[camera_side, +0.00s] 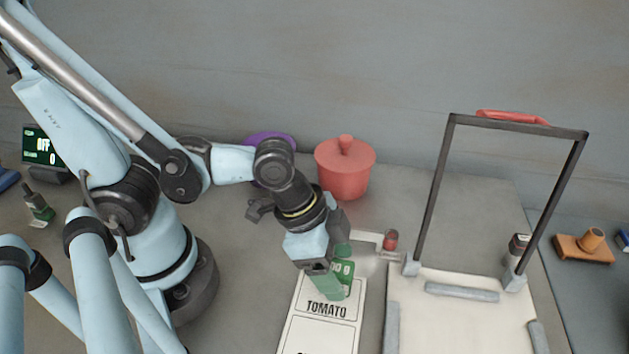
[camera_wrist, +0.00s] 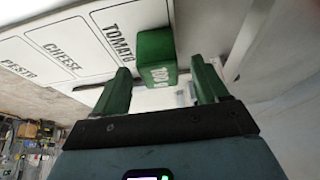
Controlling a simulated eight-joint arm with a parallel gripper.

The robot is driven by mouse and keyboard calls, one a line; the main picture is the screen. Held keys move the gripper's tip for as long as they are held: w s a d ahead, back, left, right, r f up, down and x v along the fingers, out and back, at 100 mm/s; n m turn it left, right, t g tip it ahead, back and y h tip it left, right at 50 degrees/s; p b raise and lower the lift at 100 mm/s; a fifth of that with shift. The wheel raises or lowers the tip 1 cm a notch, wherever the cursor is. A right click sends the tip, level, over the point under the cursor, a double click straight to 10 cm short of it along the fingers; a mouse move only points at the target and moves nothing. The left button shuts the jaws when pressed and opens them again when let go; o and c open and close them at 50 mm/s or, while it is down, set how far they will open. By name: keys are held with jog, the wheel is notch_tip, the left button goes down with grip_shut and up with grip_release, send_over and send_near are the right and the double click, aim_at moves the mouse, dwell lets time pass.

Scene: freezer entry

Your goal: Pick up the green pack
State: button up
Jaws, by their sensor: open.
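The green pack (camera_side: 345,270) stands at the top end of a white label board, by the printed word TOMATO, partly hidden by my gripper. In the wrist view the green pack (camera_wrist: 155,50) shows white lettering on its near face. My gripper (camera_side: 334,272) is right at the pack in the side view. In the wrist view my gripper (camera_wrist: 162,78) is open, with one green finger on each side of the pack's near end. A gap shows on both sides, so the fingers do not appear to grip it.
The label board (camera_wrist: 65,48) also reads CHEESE and PESTO. A pale tray (camera_side: 455,320) with a tall dark handle frame (camera_side: 436,190) stands to the right. A red lidded pot (camera_side: 345,170) and a purple item (camera_side: 268,140) stand behind. A small red-topped item (camera_side: 391,240) is near the board.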

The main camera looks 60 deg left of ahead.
jog(key=shift+w+d+f, duration=0.15)
jog(key=shift+f, duration=0.35)
jog(key=shift+c, duration=0.4)
jog(key=c, duration=1)
jog(key=shift+r, duration=0.2)
jog(key=shift+c, duration=0.2)
